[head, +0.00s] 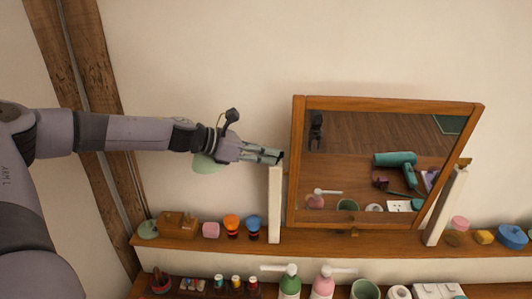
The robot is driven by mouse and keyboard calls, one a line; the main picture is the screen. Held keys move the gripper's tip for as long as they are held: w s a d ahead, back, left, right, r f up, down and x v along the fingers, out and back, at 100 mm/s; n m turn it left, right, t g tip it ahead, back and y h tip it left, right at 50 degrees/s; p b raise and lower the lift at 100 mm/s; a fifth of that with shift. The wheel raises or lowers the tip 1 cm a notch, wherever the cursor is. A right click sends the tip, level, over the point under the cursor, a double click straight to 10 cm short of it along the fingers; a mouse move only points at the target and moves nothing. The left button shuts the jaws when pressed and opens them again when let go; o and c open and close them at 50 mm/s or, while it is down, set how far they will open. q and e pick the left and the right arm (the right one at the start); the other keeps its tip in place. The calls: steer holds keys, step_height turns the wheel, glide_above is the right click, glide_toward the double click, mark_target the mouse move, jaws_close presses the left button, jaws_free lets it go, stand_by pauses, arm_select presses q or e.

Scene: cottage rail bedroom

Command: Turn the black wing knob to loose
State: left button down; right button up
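The wood-framed mirror (298,165) stands tilted between two white posts on the shelf. My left gripper (277,157) reaches in from the left, with its fingertips at the top of the left white post (275,205), beside the mirror frame. A small dark spot shows right at the fingertips. It may be the black wing knob, but the fingers mostly cover it, and its angle cannot be made out. The fingers lie close together; whether they are shut on the knob is unclear. My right gripper is out of view.
The wooden shelf (325,238) holds an orange-topped jar (231,222), a blue-topped jar (253,222) and a pink block (211,230) below my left arm. Green (290,283) and pink (323,284) pump bottles stand lower down. The wall above is clear.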

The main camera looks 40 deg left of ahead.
arm_select(q)
steer(key=shift+a+r+y, duration=0.1)
steer(key=shift+a+y, duration=0.05)
steer(key=shift+y, duration=0.15)
steer(key=d+n+y+b, duration=0.1)
steer(key=n+y+b, duration=0.1)
steer(key=n+y, duration=0.3)
steer(key=d+n+g+y+b, duration=0.1)
steer(key=n+y+b, duration=0.2)
steer(key=n+y, duration=0.3)
steer(key=d+n+g+y+b, duration=0.1)
steer(key=n+y+b, duration=0.2)
steer(key=n+y, duration=0.3)
steer(key=shift+w+d+f+y, duration=0.1)
steer(key=shift+d+f+y, duration=0.2)
steer(key=shift+f, duration=0.05)
steer(key=shift+g, duration=0.3)
steer(key=c, duration=1.6)
jaws_free()
steer(key=shift+s+a+r, duration=0.15)
steer(key=shift+s, duration=0.1)
